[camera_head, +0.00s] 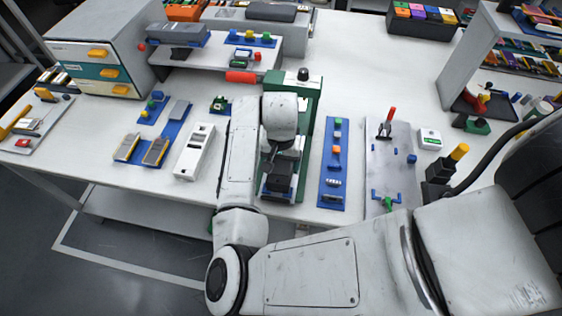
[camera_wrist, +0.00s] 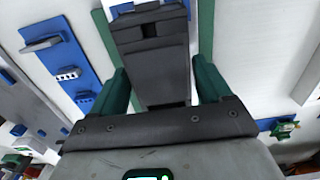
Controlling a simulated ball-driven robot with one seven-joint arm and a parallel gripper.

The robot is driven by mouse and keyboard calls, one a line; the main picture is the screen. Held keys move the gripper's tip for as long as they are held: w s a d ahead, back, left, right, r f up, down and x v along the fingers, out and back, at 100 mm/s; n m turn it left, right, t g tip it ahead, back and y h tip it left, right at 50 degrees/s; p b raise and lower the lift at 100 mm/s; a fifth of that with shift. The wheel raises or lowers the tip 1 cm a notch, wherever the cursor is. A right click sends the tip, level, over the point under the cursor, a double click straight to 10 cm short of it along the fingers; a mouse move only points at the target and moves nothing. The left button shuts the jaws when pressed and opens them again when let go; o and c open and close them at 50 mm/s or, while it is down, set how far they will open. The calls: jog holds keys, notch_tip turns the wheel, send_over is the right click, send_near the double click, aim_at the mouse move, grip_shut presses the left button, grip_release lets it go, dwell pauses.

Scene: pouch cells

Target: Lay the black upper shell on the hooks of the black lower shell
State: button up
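In the wrist view, the black upper shell (camera_wrist: 155,70) lies between the two green fingers of my gripper (camera_wrist: 158,72). The fingers sit close along its left and right sides and appear shut on it. In the head view, my gripper (camera_head: 284,150) is over the green fixture (camera_head: 307,115), with dark shell parts under it. The black lower shell (camera_head: 277,183) appears to be the dark piece at the fixture's front. My arm and gripper hide much of it, so I cannot tell whether the two shells touch or where the hooks are.
A long blue strip with small parts (camera_head: 333,190) and a light grey plate with a red-handled tool (camera_head: 388,150) are on the right. A white box (camera_head: 194,150) and blue trays (camera_head: 170,130) are on the left. A raised shelf (camera_head: 215,58) stands behind.

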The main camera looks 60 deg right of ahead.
jog(key=o, duration=0.3)
notch_tip(320, 180, up, 11)
jog(key=shift+f+b, duration=0.1)
jog(key=shift+b, duration=0.45)
